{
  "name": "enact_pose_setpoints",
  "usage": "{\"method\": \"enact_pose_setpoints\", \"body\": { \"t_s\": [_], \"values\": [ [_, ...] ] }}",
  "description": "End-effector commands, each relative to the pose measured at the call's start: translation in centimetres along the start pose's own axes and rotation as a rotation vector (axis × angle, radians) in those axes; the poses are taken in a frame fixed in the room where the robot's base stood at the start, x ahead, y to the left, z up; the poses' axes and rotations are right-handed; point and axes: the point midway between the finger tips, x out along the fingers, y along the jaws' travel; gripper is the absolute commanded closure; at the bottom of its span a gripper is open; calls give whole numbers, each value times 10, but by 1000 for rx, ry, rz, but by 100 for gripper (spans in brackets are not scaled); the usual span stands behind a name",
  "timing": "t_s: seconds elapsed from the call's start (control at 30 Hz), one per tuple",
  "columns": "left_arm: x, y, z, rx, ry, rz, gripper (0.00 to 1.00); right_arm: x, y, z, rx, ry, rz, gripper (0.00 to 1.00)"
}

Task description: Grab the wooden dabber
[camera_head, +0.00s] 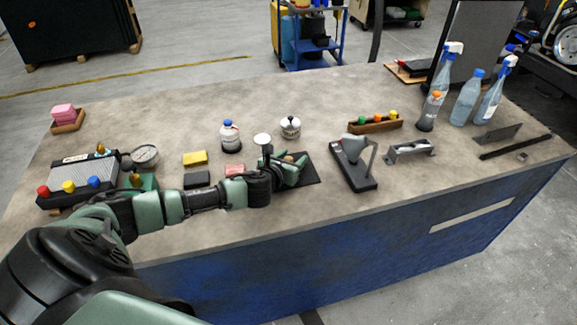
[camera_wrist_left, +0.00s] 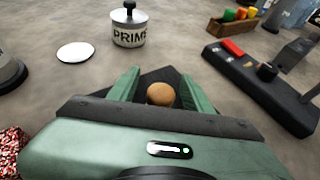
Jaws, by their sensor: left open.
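The wooden dabber shows as a round tan wooden knob (camera_wrist_left: 160,94) in the left wrist view, over a dark mat (camera_wrist_left: 154,77). In the head view the knob (camera_head: 290,158) is small and partly covered by my gripper, and the mat (camera_head: 309,171) shows beside it. My left gripper (camera_head: 294,168) is open, its green fingers low over the mat. In the left wrist view the fingers (camera_wrist_left: 160,90) stand on either side of the knob, with gaps visible. The lower part of the dabber is hidden. My right gripper is not in view.
A PRIME-labelled tin (camera_wrist_left: 130,30) with a black knob stands behind the mat, near a white disc (camera_wrist_left: 75,52). A black stand device (camera_head: 352,165) is close on the right. A white bottle with blue cap (camera_head: 230,136) and a yellow block (camera_head: 195,158) are left.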

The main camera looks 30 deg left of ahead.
Motion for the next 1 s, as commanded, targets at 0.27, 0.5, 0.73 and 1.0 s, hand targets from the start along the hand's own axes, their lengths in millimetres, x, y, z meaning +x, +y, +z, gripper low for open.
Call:
{"method": "enact_pose_setpoints", "body": {
  "t_s": [0.27,0.5,0.73,1.0],
  "values": [
    [0,0,0,0,0,1,100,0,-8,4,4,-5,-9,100],
    [0,0,0,0,0,1,100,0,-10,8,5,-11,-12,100],
    [-3,1,10,0,-2,2,100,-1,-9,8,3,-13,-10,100],
    [-23,0,56,1,-6,-1,100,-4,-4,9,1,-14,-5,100]
  ]
}}
